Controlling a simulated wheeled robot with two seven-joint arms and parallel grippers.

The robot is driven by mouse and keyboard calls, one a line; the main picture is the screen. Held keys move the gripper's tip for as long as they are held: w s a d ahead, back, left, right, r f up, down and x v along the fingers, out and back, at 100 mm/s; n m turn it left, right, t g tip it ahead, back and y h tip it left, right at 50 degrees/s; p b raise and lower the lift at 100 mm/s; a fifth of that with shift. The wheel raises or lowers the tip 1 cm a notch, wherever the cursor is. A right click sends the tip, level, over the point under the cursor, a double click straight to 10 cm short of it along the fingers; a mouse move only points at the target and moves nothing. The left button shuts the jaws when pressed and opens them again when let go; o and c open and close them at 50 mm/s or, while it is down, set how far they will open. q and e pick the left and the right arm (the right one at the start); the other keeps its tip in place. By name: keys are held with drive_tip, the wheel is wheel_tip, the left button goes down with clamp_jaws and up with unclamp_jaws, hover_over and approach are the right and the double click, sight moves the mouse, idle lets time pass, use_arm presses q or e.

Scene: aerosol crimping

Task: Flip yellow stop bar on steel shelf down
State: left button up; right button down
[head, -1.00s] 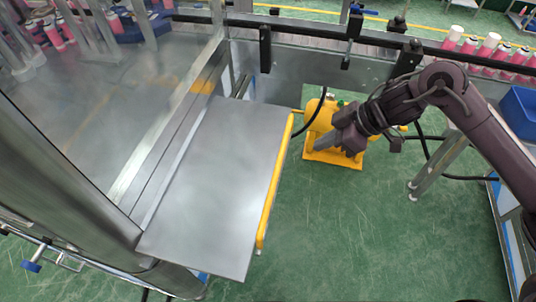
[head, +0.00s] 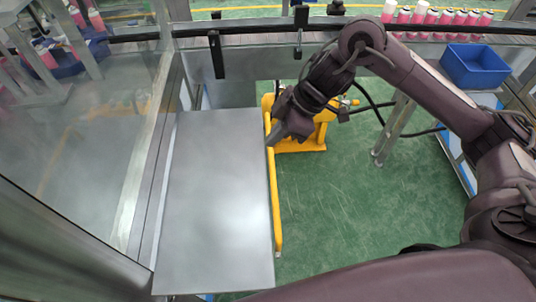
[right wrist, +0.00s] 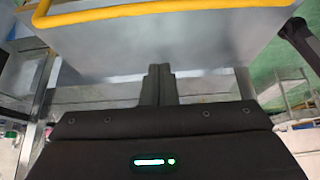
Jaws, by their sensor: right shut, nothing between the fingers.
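The flat grey steel shelf (head: 215,200) lies left of centre in the head view. The yellow stop bar (head: 277,220) runs along its right edge, and the bar crosses the top of the right wrist view (right wrist: 170,7). My right gripper (head: 275,139) is at the far part of the shelf's right edge, close to the bar. Its fingers (right wrist: 160,72) are shut and empty, with the shelf's grey surface (right wrist: 205,45) beyond them. I cannot tell whether they touch the bar; the gripper hides part of it. My left gripper is not in view.
A yellow machine (head: 305,135) stands on the green floor behind my right gripper. A blue bin (head: 475,65) and several pink cans (head: 430,16) are at the back right. A glass panel (head: 95,130) rises left of the shelf.

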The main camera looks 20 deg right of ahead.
sight(272, 173)
drive_tip(key=p+x, duration=0.1)
drive_tip(key=x, duration=0.9)
drive_tip(key=shift+a+p, duration=0.1)
drive_tip(key=shift+p, duration=0.2)
drive_tip(key=d, duration=0.1)
drive_tip(key=d+p, duration=0.1)
drive_tip(key=s+d, duration=0.1)
drive_tip(key=shift+d+f, duration=0.15)
drive_tip(key=shift+f, duration=0.15)
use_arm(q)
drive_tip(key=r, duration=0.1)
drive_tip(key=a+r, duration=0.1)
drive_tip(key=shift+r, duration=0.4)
use_arm(e)
drive_tip(key=shift+s+d+f, duration=0.1)
drive_tip(key=shift+d, duration=0.15)
drive_tip(key=shift+a, duration=0.1)
